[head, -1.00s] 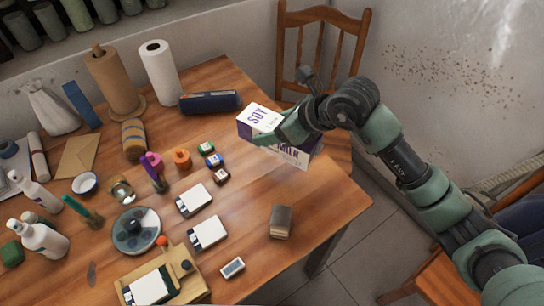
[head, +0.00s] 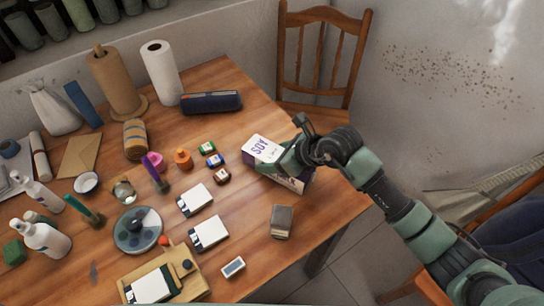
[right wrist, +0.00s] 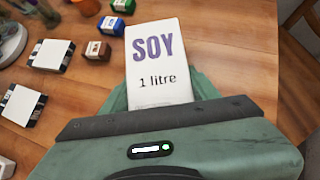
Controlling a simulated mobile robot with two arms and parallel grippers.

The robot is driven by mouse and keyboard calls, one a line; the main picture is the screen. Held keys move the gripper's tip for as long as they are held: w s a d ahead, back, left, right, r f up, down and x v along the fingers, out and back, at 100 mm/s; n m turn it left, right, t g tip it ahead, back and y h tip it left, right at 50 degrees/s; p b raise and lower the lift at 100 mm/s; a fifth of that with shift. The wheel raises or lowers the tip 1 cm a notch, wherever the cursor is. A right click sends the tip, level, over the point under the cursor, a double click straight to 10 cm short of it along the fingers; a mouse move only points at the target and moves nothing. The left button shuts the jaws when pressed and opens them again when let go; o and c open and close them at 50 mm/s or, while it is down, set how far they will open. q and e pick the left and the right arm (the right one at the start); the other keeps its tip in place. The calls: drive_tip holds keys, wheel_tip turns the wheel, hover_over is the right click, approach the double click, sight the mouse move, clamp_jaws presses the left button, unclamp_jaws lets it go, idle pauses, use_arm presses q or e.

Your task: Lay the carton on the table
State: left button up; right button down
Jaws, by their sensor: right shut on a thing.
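The carton (head: 262,148) is white and purple with "SOY" on it. It is at the right part of the wooden table (head: 335,195) in the head view. My right gripper (head: 288,163) is shut on the carton, its arm coming in from the right. In the right wrist view, the carton (right wrist: 157,62) shows its "SOY 1 litre" face between the green fingers (right wrist: 160,95). The carton's lower side is partly hidden by the gripper, and I cannot tell whether it touches the table. My left gripper is not in view.
Small ink bottles (head: 215,160) stand just left of the carton. A dark blue case (head: 211,102) lies behind it and a grey-brown block (head: 282,221) in front. White cards (head: 209,233) lie front left. Bare wood surrounds the carton's right side. A chair (head: 318,60) stands behind.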

drive_tip(key=shift+r, duration=0.1)
drive_tip(key=shift+c, duration=2)
unclamp_jaws()
drive_tip(key=v, duration=1.2)
drive_tip(key=shift+s+b, duration=0.1)
drive_tip(key=shift+b, duration=0.25)
